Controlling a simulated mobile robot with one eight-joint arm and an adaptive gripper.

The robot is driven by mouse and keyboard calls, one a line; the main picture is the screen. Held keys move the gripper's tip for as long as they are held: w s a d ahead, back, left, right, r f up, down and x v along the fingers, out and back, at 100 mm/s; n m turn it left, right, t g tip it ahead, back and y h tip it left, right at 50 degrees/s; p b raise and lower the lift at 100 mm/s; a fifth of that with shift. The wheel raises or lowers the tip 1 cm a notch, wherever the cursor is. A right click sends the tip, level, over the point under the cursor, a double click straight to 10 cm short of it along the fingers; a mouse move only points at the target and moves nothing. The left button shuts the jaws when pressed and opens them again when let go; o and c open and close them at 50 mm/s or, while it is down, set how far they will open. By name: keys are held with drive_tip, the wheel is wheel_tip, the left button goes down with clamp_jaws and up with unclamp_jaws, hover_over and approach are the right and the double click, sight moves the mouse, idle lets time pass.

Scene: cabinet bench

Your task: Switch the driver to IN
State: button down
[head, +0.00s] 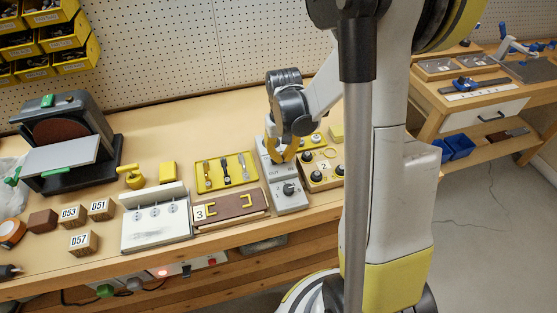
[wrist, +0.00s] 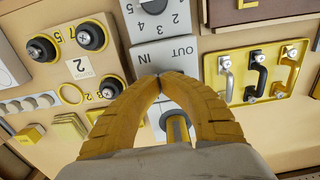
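The driver is a grey box (head: 290,203) at the front of the bench, marked OUT and IN. In the wrist view its grey face (wrist: 135,25) shows OUT on the right, IN on the left and a numbered dial. My gripper (head: 287,153) is over the far part of this box. In the wrist view the curved yellow fingers of my gripper (wrist: 160,77) meet at their tips just beside the IN lettering.
A board marked 2 with black knobs (head: 322,177) stands close right of the driver. A yellow tray with handles (head: 199,184) and a brown panel marked 3 (head: 232,207) lie left. A white block (head: 155,232) and numbered cubes (head: 83,244) are farther left.

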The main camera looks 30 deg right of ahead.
drive_tip(key=shift+r, duration=0.15)
drive_tip(key=shift+r+p, duration=2.5)
drive_tip(key=shift+r, duration=0.85)
